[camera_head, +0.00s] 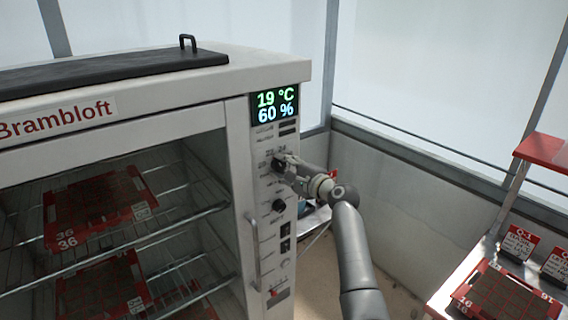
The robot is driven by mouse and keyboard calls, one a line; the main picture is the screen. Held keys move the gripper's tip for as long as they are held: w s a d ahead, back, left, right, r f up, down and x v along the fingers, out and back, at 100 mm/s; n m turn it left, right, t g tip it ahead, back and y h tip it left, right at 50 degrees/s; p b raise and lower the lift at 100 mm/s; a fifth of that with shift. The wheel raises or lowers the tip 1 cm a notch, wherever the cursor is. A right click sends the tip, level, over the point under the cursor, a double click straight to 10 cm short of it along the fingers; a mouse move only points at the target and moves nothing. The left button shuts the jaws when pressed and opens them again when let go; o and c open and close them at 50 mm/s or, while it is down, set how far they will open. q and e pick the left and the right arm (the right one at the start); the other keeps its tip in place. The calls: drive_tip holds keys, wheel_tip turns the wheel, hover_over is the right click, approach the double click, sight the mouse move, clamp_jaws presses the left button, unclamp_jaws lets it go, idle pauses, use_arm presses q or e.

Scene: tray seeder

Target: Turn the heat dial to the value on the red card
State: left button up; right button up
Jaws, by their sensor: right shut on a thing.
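The white cabinet (310,72) has a narrow control panel on its front right edge. Its display (275,106) reads 19 °C and 60 %. My right gripper (283,164) is at the upper dial, which has small numbers around it. The gripper is shut on this dial and mostly hides it, so I cannot read its setting. A second black dial (278,206) sits lower on the panel, clear of the gripper. I cannot pick out with certainty a red card with a heat value. My left gripper is out of view.
Red trays (143,180) sit on wire shelves behind the cabinet's front. A vertical handle (254,253) stands out left of the panel. At the right, a bench carries a red tray (478,277) and red-topped cards (518,243). My right arm spans the gap between.

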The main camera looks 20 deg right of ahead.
idle(0.3)
drive_tip(key=o, duration=1)
drive_tip(key=shift+d, duration=0.1)
drive_tip(key=v, duration=1.2)
